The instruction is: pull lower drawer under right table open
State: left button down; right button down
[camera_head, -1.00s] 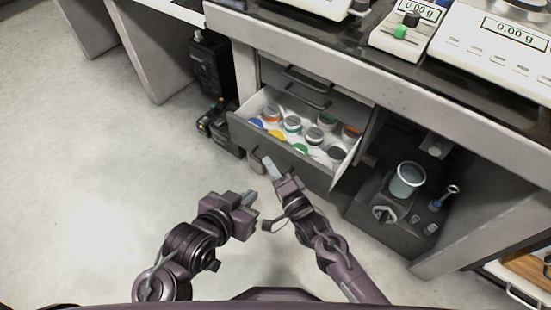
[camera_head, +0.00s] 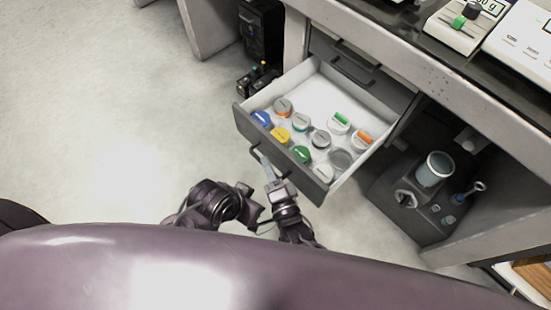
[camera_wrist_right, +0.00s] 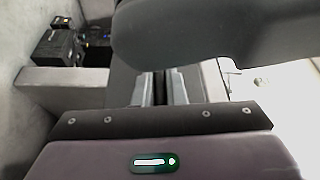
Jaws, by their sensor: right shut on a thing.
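The lower drawer (camera_head: 311,188) under the table stands well out from its cabinet, with a dark front and white inside. Its bar handle (camera_head: 255,153) is at the front, partly covered by my right gripper (camera_head: 266,168). My right gripper is shut on this handle. The right wrist view shows the fingers (camera_wrist_right: 163,88) close together, under a large dark shape that blocks much of the view. My left gripper (camera_head: 256,211) is low beside the right arm, apart from the drawer; its jaws are too unclear to read.
Several jars with coloured lids (camera_head: 302,154) stand in the drawer. Closed drawer fronts with a handle (camera_head: 352,68) are above it. A dark device with a light-blue cup (camera_head: 433,170) stands to the right. A black case (camera_head: 262,30) stands behind left. The floor (camera_head: 110,120) at left is clear.

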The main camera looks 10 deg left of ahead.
jog(key=shift+s+a, duration=0.1)
jog(key=shift+s, duration=0.1)
jog(key=c, duration=1.5)
grip_release()
jog(key=shift+w, duration=0.1)
pick_arm(q)
jog(key=shift+s+a+r+g+y+p, duration=0.1)
jog(key=shift+s+a+g+y+p, duration=0.15)
jog(key=shift+a, duration=0.2)
jog(key=shift+s+a+r+g+y+p, duration=0.15)
jog(key=shift+a+g+p, duration=0.1)
jog(key=shift+a+p, duration=0.15)
pick_arm(e)
jog(key=v, duration=0.8)
pick_arm(q)
jog(key=shift+w, duration=0.15)
jog(key=shift+d+f, duration=0.1)
